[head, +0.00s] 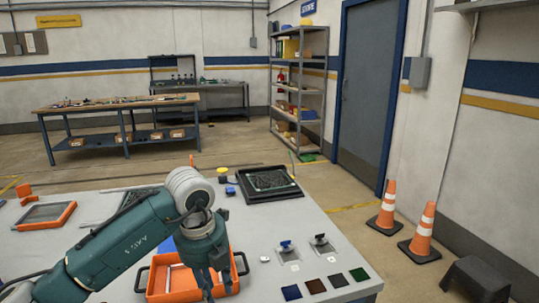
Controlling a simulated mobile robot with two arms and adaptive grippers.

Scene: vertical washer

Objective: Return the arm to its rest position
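My teal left arm comes in from the lower left, bends at a pale grey joint and points down. My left gripper (211,287) hangs over or in front of an orange tray (231,283) with dark handles near the front of the light grey table (335,265). The fingers point down and are small and dark, so I cannot tell whether they are open or shut, or whether they touch the tray. Part of the tray is hidden behind the gripper. My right gripper is not in view.
Two traffic cones (385,210) and a dark stool (475,281) stand right of the table.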

